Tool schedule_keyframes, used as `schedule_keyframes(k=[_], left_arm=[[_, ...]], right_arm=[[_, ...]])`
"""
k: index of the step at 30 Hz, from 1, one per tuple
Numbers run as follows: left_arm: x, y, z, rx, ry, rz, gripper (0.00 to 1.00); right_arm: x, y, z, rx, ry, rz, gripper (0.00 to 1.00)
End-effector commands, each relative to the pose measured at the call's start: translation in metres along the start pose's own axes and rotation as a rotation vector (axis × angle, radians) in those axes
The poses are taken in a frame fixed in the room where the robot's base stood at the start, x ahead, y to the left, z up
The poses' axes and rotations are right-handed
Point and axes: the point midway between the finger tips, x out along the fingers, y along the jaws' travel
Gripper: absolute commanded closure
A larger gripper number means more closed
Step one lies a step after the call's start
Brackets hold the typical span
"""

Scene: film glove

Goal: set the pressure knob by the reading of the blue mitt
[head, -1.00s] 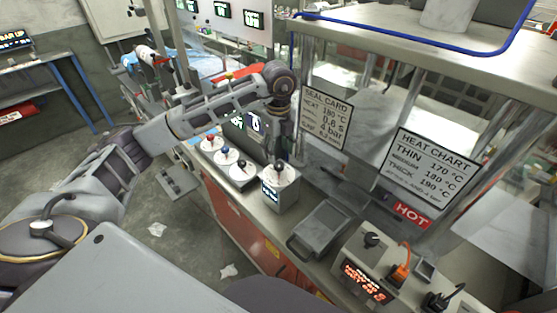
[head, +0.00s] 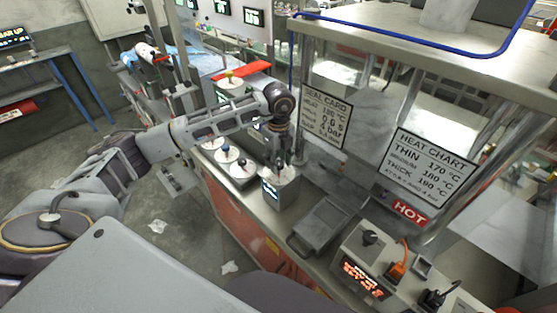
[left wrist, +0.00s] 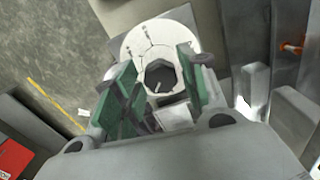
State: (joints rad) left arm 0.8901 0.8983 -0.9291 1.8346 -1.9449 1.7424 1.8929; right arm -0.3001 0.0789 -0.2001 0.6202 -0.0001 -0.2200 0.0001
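My left gripper (head: 279,155) points down over a small grey box (head: 280,190) with a lit display and a knob on top. In the left wrist view, the gripper (left wrist: 157,80) is open. Its green-padded fingers stand on either side of a dark knob (left wrist: 160,78) on a round white dial (left wrist: 140,42). I cannot tell whether the pads touch the knob. The display's digits are too small to read. A blue item (head: 190,57) lies on the far bench; I cannot tell whether it is the mitt. My right gripper is not in view.
Dials with blue (head: 225,149) and dark knobs stand left of the box. A grey tray-like device (head: 320,225) and a control unit (head: 365,270) with red digits stand to the right. A seal card (head: 325,118) and a heat chart (head: 432,167) hang behind.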

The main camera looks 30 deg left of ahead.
Motion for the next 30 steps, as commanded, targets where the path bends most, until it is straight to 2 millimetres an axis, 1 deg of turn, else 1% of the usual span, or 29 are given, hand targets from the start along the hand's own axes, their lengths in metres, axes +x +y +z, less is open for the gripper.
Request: schedule_keyframes(k=[1,6,14,20,30], left_arm=[[0.000,0.000,0.000,0.000,0.000,0.000,0.69],[0.000,0.000,0.000,0.000,0.000,0.000,0.91],[0.000,0.000,0.000,0.013,0.000,-0.001,0.91],[0.001,0.000,0.000,0.060,0.001,-0.002,0.91],[0.002,-0.001,0.000,0.246,-0.001,-0.003,0.91]], right_arm=[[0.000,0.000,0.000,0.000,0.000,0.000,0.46],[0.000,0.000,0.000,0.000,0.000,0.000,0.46],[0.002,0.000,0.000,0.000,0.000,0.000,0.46],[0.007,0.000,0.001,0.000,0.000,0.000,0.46],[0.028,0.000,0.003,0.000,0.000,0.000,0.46]])
